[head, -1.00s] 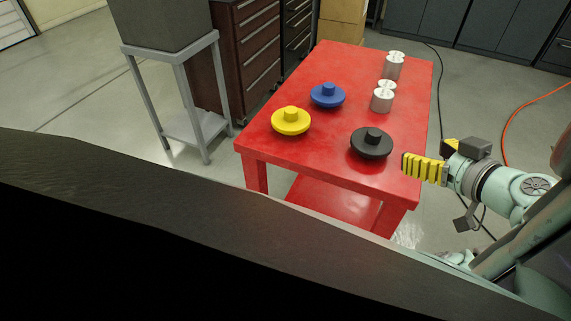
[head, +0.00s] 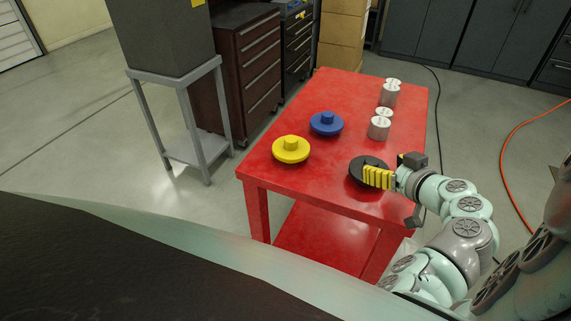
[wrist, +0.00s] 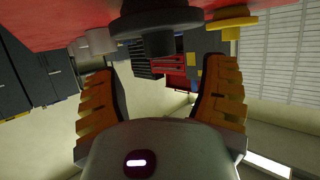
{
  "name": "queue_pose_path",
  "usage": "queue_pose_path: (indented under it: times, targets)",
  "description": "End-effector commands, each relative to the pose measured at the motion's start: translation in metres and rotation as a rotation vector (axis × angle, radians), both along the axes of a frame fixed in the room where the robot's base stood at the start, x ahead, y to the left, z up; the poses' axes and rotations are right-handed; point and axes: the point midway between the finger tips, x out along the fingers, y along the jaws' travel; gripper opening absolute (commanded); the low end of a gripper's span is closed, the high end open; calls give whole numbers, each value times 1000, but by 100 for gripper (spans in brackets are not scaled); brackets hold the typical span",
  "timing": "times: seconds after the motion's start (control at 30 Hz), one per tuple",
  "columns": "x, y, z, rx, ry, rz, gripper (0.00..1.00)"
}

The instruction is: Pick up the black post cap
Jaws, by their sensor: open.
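The black post cap (head: 362,166) is a round dark disc with a knob, lying on the near right part of the red table (head: 290,188). My gripper (head: 378,177) is at its near right side and hides part of it in the head view. In the wrist view, which looks upside down, the black cap (wrist: 158,34) is at the top middle, its knob between and beyond the two yellow-orange fingers (wrist: 158,100). The fingers are spread apart with nothing between them. Whether they touch the cap cannot be told.
A yellow cap (head: 291,150) and a blue cap (head: 326,124) lie to the left on the table. Several silver cylinders (head: 380,128) stand along its right side. A grey stand (head: 180,85) is left of the table. An orange hose (head: 505,165) lies on the floor at right.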

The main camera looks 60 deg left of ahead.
Motion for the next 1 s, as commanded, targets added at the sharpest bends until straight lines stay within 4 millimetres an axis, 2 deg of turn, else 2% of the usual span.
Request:
queue_pose_path:
  times: [0.5,0.97,1.0]
  targets:
    - [6,39,-15,0,2,9,73]
    - [7,45,-19,-1,0,5,74]
    - [7,44,-19,-1,0,5,70]
